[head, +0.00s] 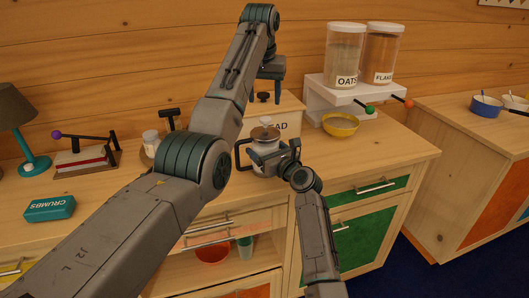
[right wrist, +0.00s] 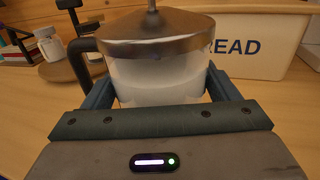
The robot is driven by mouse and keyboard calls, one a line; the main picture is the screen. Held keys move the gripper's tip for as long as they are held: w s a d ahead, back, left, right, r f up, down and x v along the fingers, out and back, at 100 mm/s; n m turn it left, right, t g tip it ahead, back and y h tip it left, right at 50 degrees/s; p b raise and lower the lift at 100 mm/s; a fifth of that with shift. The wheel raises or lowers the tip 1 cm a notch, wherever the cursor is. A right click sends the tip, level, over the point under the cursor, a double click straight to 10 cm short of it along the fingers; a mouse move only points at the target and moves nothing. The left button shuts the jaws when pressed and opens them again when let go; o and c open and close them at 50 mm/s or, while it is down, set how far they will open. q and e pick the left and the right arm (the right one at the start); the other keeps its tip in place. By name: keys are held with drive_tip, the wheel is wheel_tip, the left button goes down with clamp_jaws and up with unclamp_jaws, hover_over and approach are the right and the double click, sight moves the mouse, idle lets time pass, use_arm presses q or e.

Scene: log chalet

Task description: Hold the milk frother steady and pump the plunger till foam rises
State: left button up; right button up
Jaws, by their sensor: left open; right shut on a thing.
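The milk frother (head: 264,144) stands on the wooden counter, a glass jug with a metal lid, a dark handle on its left and a plunger rod rising from the lid. In the right wrist view the frother (right wrist: 160,80) is upright, with whitish milk behind the glass. My right gripper (head: 272,158) is shut on the jug's body, a jaw on each side. My left gripper (head: 266,98) is open and empty, fingers pointing down, above and apart from the plunger knob (head: 266,121). The rod's top is cut off in the right wrist view.
A bread bin (head: 289,124) stands behind the frother. A shelf with dispensers (head: 343,60) and a yellow bowl (head: 340,125) are to the right. A teal crumbs tin (head: 49,208), a lamp (head: 15,110) and a white jar (head: 151,143) are to the left. The front right counter is clear.

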idle(0.3)
drive_tip(key=o, duration=1.4)
drive_tip(key=shift+c, duration=0.2)
